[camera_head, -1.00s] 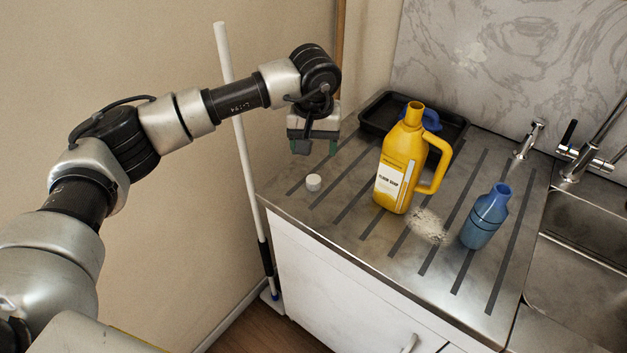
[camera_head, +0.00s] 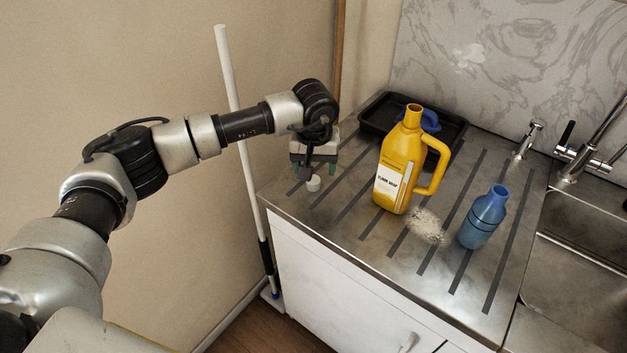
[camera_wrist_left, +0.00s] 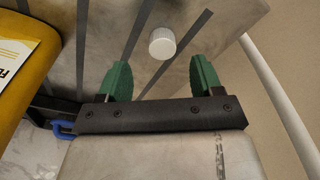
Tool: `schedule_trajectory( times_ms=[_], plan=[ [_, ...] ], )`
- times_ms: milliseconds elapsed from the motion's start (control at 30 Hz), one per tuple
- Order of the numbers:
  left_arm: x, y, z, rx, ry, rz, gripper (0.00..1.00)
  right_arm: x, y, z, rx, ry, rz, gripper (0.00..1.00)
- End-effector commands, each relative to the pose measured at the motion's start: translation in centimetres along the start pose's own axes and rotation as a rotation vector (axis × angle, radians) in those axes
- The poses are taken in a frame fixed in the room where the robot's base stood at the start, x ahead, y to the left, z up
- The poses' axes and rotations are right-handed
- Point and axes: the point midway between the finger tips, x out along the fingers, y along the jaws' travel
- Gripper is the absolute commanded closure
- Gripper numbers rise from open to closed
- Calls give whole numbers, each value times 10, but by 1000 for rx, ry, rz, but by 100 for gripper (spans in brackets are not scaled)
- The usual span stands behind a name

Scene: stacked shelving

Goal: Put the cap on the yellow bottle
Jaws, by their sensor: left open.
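The yellow bottle (camera_head: 400,165) stands upright on the metal drainboard, with a handle on its right, a white label and an uncapped neck. A small white cap (camera_head: 314,184) lies on the drainboard to the left of the bottle. My left gripper (camera_head: 315,175) is open and just above the cap, pointing down. In the left wrist view the white cap (camera_wrist_left: 162,43) lies just beyond the two green fingertips (camera_wrist_left: 162,72), roughly centred on the gap between them. Part of the yellow bottle (camera_wrist_left: 30,50) shows at the left edge there. My right gripper is out of view.
A blue bottle (camera_head: 484,217) stands to the right of the yellow one, with a pale smudge (camera_head: 427,226) between them. A black tray (camera_head: 375,116) sits behind, with a blue object (camera_head: 431,120). The sink (camera_head: 580,265) and taps (camera_head: 590,150) are at right; a white pole (camera_head: 238,130) leans at left.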

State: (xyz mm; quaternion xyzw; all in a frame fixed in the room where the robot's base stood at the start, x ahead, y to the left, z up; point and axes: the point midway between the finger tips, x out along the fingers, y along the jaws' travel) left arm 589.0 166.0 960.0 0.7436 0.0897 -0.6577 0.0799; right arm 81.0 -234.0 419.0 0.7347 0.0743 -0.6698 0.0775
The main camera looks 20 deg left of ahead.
Motion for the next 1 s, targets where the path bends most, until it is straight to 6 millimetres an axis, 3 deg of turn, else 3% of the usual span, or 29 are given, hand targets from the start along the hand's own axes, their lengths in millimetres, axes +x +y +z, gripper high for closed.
schedule_trajectory(
  times_ms=[300,700,767,1000],
  plan=[
    [43,-2,-1,0,-3,-1,34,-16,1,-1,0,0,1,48],
    [49,-3,-1,0,-2,-1,34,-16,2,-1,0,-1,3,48],
    [48,-3,-2,0,-2,-1,40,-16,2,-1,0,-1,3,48],
    [48,-3,-2,0,-1,-1,77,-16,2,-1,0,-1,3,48]
  ],
)
